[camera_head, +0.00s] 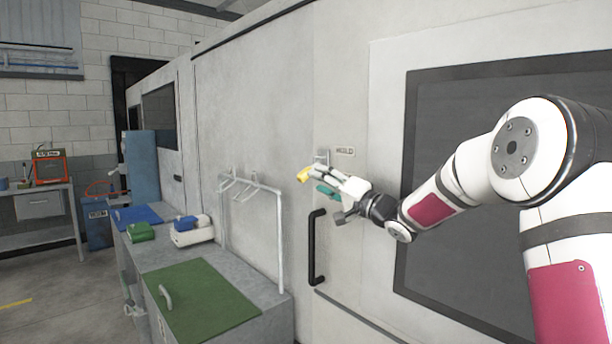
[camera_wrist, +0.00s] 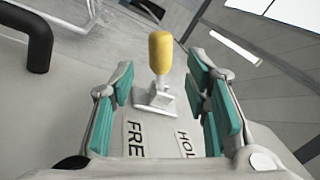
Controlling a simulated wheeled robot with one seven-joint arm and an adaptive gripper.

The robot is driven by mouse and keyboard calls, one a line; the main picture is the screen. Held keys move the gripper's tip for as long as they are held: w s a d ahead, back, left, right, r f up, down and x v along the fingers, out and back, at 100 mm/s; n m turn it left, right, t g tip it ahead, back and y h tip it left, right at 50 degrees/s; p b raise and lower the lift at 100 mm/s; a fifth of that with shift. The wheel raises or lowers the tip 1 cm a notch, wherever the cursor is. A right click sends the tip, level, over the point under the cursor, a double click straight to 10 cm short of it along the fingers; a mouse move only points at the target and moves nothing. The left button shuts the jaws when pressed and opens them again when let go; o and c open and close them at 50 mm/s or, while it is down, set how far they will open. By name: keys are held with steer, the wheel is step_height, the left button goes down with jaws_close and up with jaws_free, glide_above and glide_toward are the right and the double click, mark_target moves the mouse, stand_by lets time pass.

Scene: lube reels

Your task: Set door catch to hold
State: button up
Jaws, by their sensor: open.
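The door catch is a small lever with a yellow knob (camera_wrist: 161,50) on a pale metal base (camera_wrist: 155,100). The yellow knob also shows in the head view (camera_head: 304,174), just past my fingertips. Labels reading "FRE" (camera_wrist: 135,139) and "HOL" (camera_wrist: 186,143) lie below the base in the wrist view, their ends cut off. My gripper (camera_head: 328,181) is open, its green-padded fingers (camera_wrist: 162,82) on either side of the lever. Gaps show between both pads and the knob in the wrist view. Which label the lever is set to I cannot tell.
A black door handle (camera_head: 316,247) is below my gripper; it also shows at the wrist view's upper left (camera_wrist: 40,35). A dark window panel (camera_head: 450,190) is behind my arm. A bench with a green mat (camera_head: 205,300) and a white rack (camera_head: 280,240) stands left.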

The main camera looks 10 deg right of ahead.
steer(key=x, duration=0.6)
steer(key=shift+w+a, duration=0.1)
steer(key=shift+a, duration=0.05)
jaws_close()
